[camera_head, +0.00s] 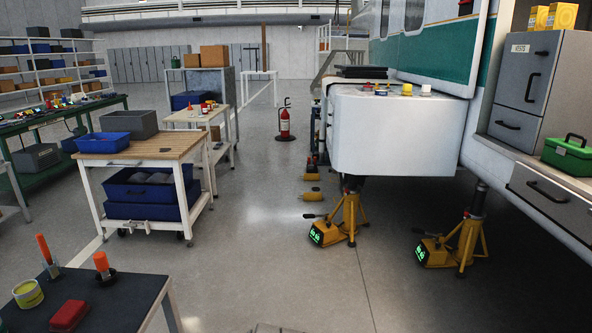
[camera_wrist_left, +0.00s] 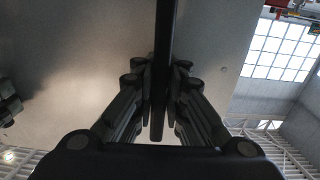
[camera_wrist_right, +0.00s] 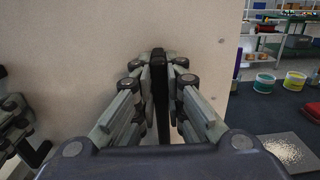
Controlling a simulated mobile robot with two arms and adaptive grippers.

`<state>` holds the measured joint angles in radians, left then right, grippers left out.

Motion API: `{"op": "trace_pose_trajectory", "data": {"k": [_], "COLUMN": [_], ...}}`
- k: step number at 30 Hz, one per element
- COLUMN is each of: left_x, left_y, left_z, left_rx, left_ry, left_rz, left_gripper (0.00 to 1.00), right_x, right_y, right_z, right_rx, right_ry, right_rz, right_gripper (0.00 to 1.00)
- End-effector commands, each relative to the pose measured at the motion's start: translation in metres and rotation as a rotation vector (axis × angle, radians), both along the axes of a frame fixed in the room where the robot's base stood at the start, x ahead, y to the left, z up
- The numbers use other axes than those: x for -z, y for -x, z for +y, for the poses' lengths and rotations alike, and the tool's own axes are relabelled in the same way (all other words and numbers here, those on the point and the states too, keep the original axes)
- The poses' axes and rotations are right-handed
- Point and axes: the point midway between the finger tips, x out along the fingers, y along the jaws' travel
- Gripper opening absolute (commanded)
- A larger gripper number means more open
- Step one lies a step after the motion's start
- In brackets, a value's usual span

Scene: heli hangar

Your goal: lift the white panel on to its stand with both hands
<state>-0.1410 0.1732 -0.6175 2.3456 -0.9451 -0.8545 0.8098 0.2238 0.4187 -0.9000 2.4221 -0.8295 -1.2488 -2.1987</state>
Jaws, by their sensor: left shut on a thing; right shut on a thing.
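The white panel (camera_wrist_left: 215,50) fills much of the left wrist view as a pale, flat surface, and it also fills the left of the right wrist view (camera_wrist_right: 95,35). My left gripper (camera_wrist_left: 158,90) is shut on a dark upright bar (camera_wrist_left: 164,30) in front of the panel. My right gripper (camera_wrist_right: 160,85) is shut on a similar dark bar (camera_wrist_right: 163,120) at the panel. Part of another gripper shows at the left edge of each wrist view. Neither gripper shows in the head view, and I cannot pick out the panel or its stand there.
A dark table (camera_head: 125,300) with a red box (camera_head: 69,315), a yellow tub (camera_head: 28,293) and orange-topped items stands at lower left. A wooden-topped cart (camera_head: 150,148) stands behind it. Yellow jacks (camera_head: 347,215) stand by the aircraft at right. The middle floor (camera_head: 265,240) is clear.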

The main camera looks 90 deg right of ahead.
Motion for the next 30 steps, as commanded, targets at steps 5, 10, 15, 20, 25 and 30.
{"op": "trace_pose_trajectory", "data": {"k": [5, 10, 15, 20, 25, 30], "left_x": [-0.0044, -0.0082, -0.0086, -0.0086, -0.0075, -0.0065], "left_y": [0.0003, 0.0008, 0.0008, 0.0008, 0.0007, 0.0004], "left_z": [0.0009, 0.0004, 0.0005, 0.0006, 0.0000, -0.0004], "left_rx": [-0.002, 0.000, 0.001, 0.000, -0.001, -0.002], "left_ry": [-0.001, -0.005, -0.007, -0.007, -0.005, -0.009], "left_rz": [-0.005, -0.008, -0.009, -0.009, -0.007, -0.007], "left_gripper": [0.00, 0.00, 0.00, 0.00, 0.00, 0.00], "right_x": [-0.0050, -0.0082, -0.0084, -0.0084, -0.0072, -0.0064], "right_y": [0.0000, 0.0013, 0.0013, 0.0013, 0.0010, 0.0006], "right_z": [-0.0022, -0.0030, -0.0030, -0.0030, -0.0037, -0.0043], "right_rx": [0.007, 0.009, 0.009, 0.009, 0.009, 0.007], "right_ry": [-0.003, -0.005, -0.006, -0.006, -0.006, -0.007], "right_rz": [-0.007, -0.010, -0.010, -0.010, -0.009, -0.009], "right_gripper": [0.00, 0.00, 0.00, 0.00, 0.00, 0.00]}}
